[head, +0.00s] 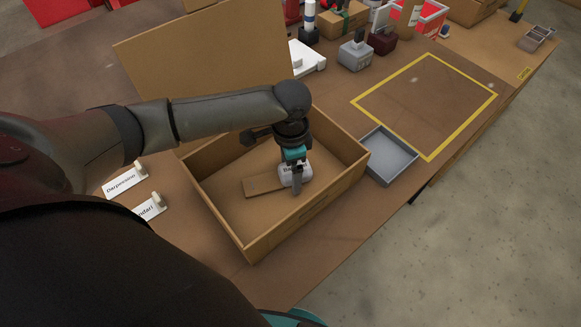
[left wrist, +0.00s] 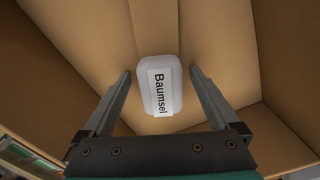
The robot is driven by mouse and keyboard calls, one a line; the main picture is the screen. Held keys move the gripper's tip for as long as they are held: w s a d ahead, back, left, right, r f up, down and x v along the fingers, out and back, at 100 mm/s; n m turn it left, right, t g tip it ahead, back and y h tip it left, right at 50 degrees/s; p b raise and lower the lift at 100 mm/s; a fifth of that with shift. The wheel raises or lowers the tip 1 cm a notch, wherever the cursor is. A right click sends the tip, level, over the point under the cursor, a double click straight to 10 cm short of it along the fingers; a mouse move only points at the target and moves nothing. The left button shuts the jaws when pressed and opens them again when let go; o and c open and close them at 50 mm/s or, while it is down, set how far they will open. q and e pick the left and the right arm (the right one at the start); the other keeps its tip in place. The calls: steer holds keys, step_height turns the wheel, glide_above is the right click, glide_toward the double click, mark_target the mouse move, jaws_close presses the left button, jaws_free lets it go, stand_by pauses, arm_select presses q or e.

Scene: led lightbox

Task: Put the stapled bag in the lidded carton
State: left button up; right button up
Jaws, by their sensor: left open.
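The carton (head: 225,222) stands open in the head view, its large lid panel (head: 200,60) raised at the back. A small white rounded item labelled "Baumsel" (head: 284,177) is inside it; it also shows in the left wrist view (left wrist: 160,88). I see no staple on it and cannot tell whether it is the stapled bag. My left gripper (head: 297,190) reaches down into the carton, open. In the left wrist view its fingers (left wrist: 160,75) stand on either side of the white item, with gaps visible. My right gripper is out of view.
A grey tray (head: 388,158) stands right of the carton, beside a yellow-outlined area (head: 425,105) that is clear. Name signs (head: 125,182) stand at left.

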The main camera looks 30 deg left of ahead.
arm_select(q)
step_height(320, 180, up, 12)
steer(key=p, duration=0.2)
steer(key=shift+r, duration=0.15)
stand_by(1.4)
